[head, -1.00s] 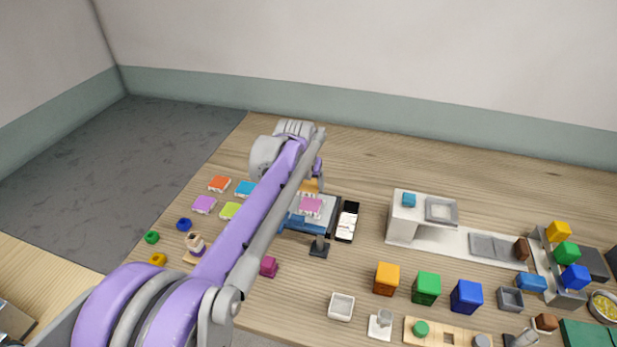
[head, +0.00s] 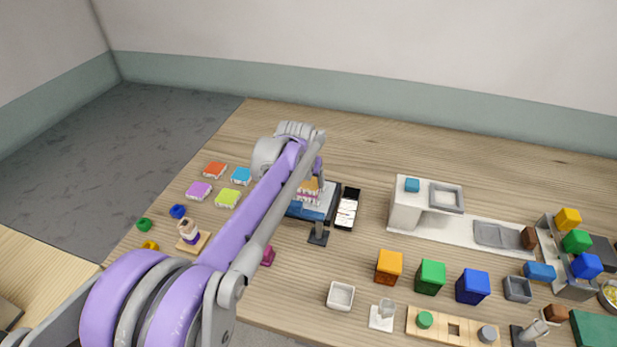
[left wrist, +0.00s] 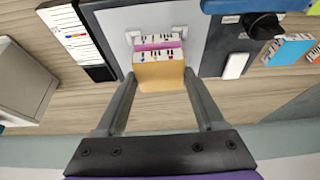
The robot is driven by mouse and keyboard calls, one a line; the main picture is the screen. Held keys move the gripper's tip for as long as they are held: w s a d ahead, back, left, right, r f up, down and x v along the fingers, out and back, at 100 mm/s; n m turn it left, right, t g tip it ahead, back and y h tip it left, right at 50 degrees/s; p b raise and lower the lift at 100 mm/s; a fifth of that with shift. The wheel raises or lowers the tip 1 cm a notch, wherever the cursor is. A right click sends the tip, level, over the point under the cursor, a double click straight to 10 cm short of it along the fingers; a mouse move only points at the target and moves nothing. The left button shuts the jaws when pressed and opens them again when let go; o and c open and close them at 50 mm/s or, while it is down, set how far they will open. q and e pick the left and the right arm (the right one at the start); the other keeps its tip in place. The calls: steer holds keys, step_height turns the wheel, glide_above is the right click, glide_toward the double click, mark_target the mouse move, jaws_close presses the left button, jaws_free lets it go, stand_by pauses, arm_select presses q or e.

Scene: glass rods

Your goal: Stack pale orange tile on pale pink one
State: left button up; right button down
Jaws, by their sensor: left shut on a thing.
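The pale orange tile (head: 313,184) is held in my left gripper (left wrist: 160,72), which is shut on it. It also shows in the left wrist view (left wrist: 160,76), between the two fingers. The pale pink tile (left wrist: 158,45) lies directly under it on the pale plate (left wrist: 205,22) of a blue and dark device. In the head view the pink tile (head: 306,196) shows as a thin band below the orange one. The two look lined up and very close. I cannot tell whether they touch. My arm hides part of the device. My right gripper is not in view.
A black-framed white panel (head: 347,209) stands right beside the device. Orange (head: 215,170), blue (head: 241,176), purple (head: 199,191) and lime (head: 228,199) tiles lie to the left. Several coloured cubes and a white stand (head: 405,215) are to the right. The table behind is clear.

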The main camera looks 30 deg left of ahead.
arm_select(q)
steer(key=shift+f, duration=0.3)
steer(key=o, duration=1.5)
steer(key=shift+r, duration=0.15)
steer(key=v, duration=1.1)
steer(key=s+d+f+m+p, duration=0.1)
steer(key=s+d+f+p, duration=0.1)
steer(key=s, duration=0.5)
steer(key=s+d+f+m+p, duration=0.1)
steer(key=s+d+f, duration=0.4)
steer(key=s+d, duration=0.2)
steer(key=s+d+f+h+p, duration=0.1)
steer(key=s+d+f, duration=0.3)
steer(key=s, duration=0.5)
steer(key=shift+s+d+m+t+p, duration=0.3)
steer(key=shift+m+t+p, duration=0.1)
steer(key=shift+p, duration=0.45)
steer(key=shift+s+d+f, duration=0.1)
steer(key=shift+s+f, duration=0.1)
steer(key=shift+f, duration=0.05)
